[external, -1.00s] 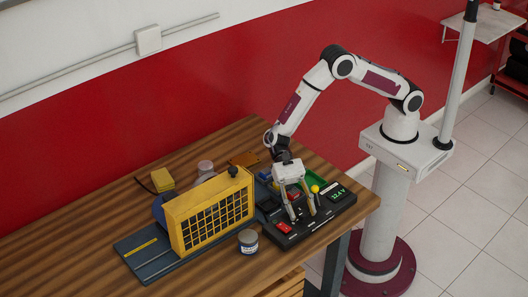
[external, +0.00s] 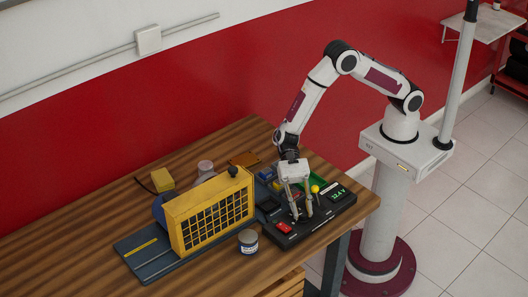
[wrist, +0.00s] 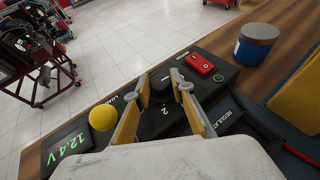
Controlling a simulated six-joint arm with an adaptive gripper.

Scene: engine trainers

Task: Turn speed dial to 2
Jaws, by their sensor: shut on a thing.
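The speed dial (wrist: 161,82) is a dark round knob on the black control panel, with white marks "1" and "2" beside it. My gripper (wrist: 160,92) has a finger on either side of the dial and is shut on it. The "2" is on the near side of the dial in the wrist view; which mark the dial points at I cannot tell. In the external view my gripper (external: 303,215) reaches down onto the panel (external: 330,215), and its fingers largely hide the dial.
A blue-grey can (external: 248,241) stands beside the panel. The yellow grille housing (external: 210,215) stands to the left.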

